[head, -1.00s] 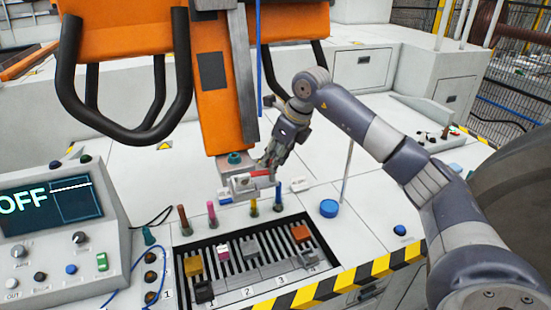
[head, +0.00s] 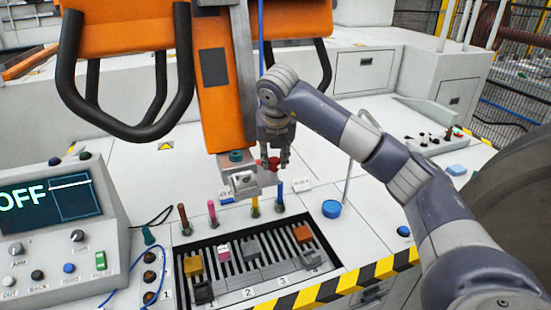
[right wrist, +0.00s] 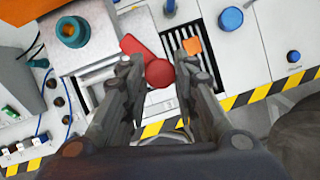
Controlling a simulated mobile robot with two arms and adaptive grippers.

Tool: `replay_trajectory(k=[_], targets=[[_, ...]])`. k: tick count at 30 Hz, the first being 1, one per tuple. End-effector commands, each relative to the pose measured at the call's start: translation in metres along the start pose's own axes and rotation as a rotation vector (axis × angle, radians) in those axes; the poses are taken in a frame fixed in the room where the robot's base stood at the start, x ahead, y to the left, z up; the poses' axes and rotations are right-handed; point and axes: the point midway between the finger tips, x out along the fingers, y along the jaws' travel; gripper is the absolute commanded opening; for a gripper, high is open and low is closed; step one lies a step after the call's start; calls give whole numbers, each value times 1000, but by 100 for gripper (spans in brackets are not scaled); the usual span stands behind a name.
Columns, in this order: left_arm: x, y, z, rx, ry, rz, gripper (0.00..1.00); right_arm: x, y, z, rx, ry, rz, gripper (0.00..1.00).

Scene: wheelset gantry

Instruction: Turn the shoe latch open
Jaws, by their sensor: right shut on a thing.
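The red shoe latch (right wrist: 136,47) shows in the right wrist view as a short bar with a round knob. The knob lies between the fingers of my right gripper (right wrist: 158,75), which is shut on the latch. In the head view, the right gripper (head: 272,163) points down at the red latch, which is mostly hidden by the fingers. The grey metal shoe (head: 243,183) is beside it, at the lower end of the orange arm (head: 213,110). My left gripper is not in either view.
A slotted tray (head: 235,295) with coloured blocks sits in front, with upright coloured pegs behind it. A blue button (head: 331,208) is to the right. A control box with an "OFF" screen (head: 50,205) stands at the left. Black looped bars (head: 185,70) hang above.

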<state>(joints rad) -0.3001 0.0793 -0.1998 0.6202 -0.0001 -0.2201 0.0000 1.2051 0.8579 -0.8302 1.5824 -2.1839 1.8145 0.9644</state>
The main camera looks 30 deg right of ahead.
Motion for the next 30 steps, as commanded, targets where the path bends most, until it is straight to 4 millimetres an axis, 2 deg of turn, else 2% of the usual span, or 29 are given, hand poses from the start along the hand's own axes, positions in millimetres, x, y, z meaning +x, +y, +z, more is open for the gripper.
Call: replay_trajectory(k=[15,30], targets=[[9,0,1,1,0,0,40,-2,4,4,380,-8,-150,3],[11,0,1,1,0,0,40,-2,4,5,491,-9,-195,3]])
